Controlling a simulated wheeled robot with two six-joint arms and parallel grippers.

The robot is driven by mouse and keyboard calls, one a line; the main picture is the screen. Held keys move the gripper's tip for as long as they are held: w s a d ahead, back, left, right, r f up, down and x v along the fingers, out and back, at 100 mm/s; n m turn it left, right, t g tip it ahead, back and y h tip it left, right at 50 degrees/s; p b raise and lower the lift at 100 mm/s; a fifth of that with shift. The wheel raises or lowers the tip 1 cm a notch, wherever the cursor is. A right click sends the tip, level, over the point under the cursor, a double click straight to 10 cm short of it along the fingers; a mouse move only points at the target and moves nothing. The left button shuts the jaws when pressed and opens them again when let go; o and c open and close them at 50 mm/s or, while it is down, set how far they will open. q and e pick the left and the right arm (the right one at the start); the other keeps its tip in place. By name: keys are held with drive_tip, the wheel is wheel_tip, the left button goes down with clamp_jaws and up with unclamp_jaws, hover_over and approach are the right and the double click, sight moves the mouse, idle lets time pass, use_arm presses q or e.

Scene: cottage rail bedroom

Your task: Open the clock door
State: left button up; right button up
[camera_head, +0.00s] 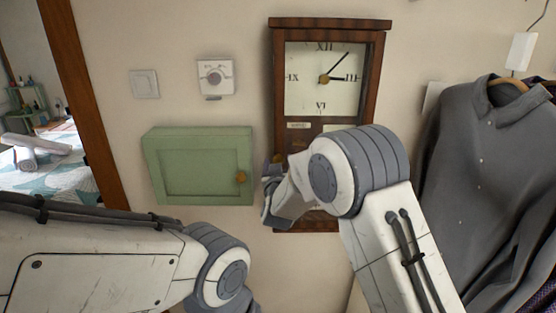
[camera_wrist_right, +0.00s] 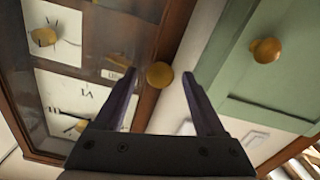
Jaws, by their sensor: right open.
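The wall clock (camera_head: 330,25) is a dark wooden case with a white dial (camera_head: 322,85) and a glazed door, which looks shut. Its lower part is largely hidden behind my right arm in the head view. In the right wrist view the clock fills the left side, upside down, and its round brass knob (camera_wrist_right: 159,74) sits on the door's edge. My right gripper (camera_wrist_right: 162,82) is open, with one finger on each side of the knob; I cannot tell whether either touches it. My left arm shows at the lower left of the head view, its gripper out of view.
A green wall cabinet (camera_head: 200,165) with a brass knob hangs just left of the clock, close to my right gripper. A thermostat (camera_head: 215,77) and a switch (camera_head: 145,84) are above it. A grey shirt (camera_head: 490,170) hangs at the right.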

clamp_jaws()
idle(1.4)
